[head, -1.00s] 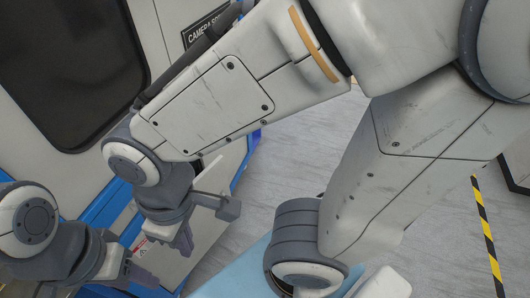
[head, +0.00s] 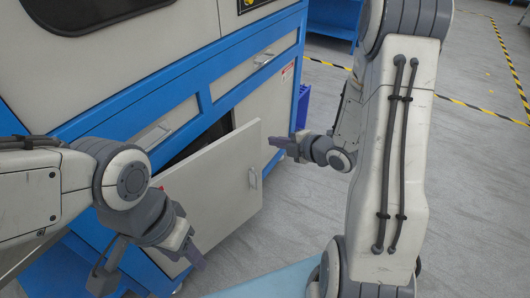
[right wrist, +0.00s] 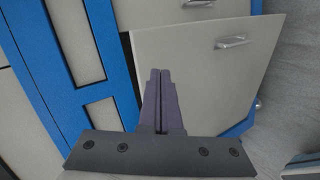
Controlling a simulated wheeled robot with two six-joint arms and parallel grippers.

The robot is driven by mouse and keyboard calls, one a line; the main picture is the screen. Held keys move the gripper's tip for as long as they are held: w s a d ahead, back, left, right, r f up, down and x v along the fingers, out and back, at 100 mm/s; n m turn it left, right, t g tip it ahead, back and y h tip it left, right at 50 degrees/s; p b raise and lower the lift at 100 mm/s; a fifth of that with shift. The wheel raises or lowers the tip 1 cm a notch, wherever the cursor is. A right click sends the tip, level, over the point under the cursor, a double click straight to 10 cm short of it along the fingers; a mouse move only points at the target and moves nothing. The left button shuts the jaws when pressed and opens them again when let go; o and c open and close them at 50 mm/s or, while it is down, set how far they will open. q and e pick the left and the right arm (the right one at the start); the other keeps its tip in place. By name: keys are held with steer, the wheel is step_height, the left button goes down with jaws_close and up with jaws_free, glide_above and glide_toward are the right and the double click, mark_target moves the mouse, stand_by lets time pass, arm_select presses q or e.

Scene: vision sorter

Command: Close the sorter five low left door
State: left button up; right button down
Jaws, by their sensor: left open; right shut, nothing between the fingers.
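The sorter's low left door (head: 215,190) is a pale grey panel standing open, swung out from the blue-framed cabinet. Its handle (head: 253,178) is near its right edge. A dark gap (head: 205,140) shows behind its top. My right gripper (head: 273,142) is shut and empty, just right of the door's upper right edge in the head view; I cannot tell if it touches. In the right wrist view its closed fingers (right wrist: 160,85) overlap the door (right wrist: 200,70), with the handle (right wrist: 230,42) beyond. My left gripper (head: 150,268) is open and empty, in front of the door's lower left part.
Two drawers, left (head: 155,135) and right (head: 262,62), sit shut above. A closed grey panel (head: 270,100) is right of the opening. Grey floor (head: 300,215) is clear right of the door. Yellow-black tape (head: 480,107) marks the floor further back.

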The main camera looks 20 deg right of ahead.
steer(key=s+d+f+n+t+y+b, duration=0.2)
steer(key=s+d+f+t+b, duration=0.2)
steer(key=d+b, duration=0.1)
arm_select(q)
step_height(320, 180, down, 8)
arm_select(e)
steer(key=t, duration=0.1)
glide_toward(260, 128)
steer(key=x, duration=0.7)
steer(key=shift+r, duration=0.1)
